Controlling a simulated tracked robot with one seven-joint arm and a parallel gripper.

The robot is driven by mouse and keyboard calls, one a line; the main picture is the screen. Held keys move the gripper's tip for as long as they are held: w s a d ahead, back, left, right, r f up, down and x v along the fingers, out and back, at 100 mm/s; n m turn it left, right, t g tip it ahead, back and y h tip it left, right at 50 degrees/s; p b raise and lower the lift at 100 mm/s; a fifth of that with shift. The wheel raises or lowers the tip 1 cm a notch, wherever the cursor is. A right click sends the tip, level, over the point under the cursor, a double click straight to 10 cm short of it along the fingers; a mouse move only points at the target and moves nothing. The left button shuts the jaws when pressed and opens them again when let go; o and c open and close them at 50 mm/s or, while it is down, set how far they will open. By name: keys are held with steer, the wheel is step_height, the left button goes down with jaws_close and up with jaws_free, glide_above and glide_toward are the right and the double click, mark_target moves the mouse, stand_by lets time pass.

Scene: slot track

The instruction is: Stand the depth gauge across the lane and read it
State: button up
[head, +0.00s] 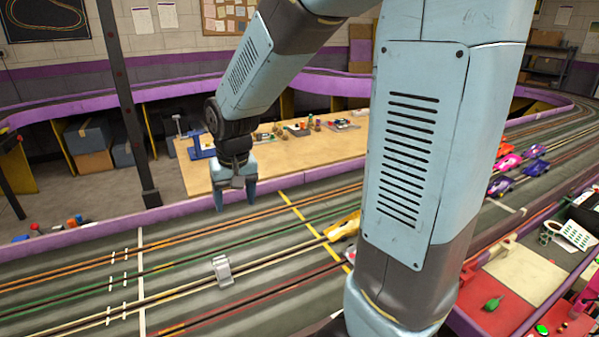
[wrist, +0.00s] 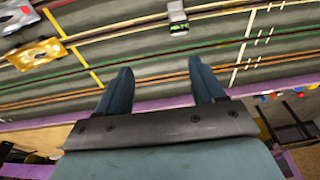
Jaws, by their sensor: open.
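A small silver-grey block, which looks like the depth gauge (head: 222,270), is on the dark track (head: 180,250) at the tan-striped lane, right of the white line. It also shows at the top of the wrist view (wrist: 178,17), with a small dark greenish panel on one side. It looks upright; whether it fully straddles the slot and any reading are too small to tell. My gripper (head: 235,199) points down above the track's far edge, beyond the gauge and apart from it. In the wrist view its two fingers (wrist: 160,70) are spread with nothing between them.
A yellow slot car (head: 343,227) sits near the yellow line, right of the gauge. Several purple and pink cars stand farther right. A purple wall (head: 120,228) edges the track, with a wooden bench (head: 290,155) behind it. The track around the gauge is clear.

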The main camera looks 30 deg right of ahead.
steer(key=s+d+r+t, duration=0.1)
steer(key=s+d+r, duration=0.3)
steer(key=s+r, duration=0.2)
steer(key=s+d+r+t, duration=0.2)
steer(key=s+d+r, duration=0.2)
steer(key=s, duration=0.6)
step_height(320, 180, up, 3)
steer(key=shift+s+d+f+t, duration=0.2)
steer(key=shift+s+t, duration=0.1)
steer(key=shift+s, duration=0.05)
steer(key=shift+o, duration=0.4)
stand_by(2.0)
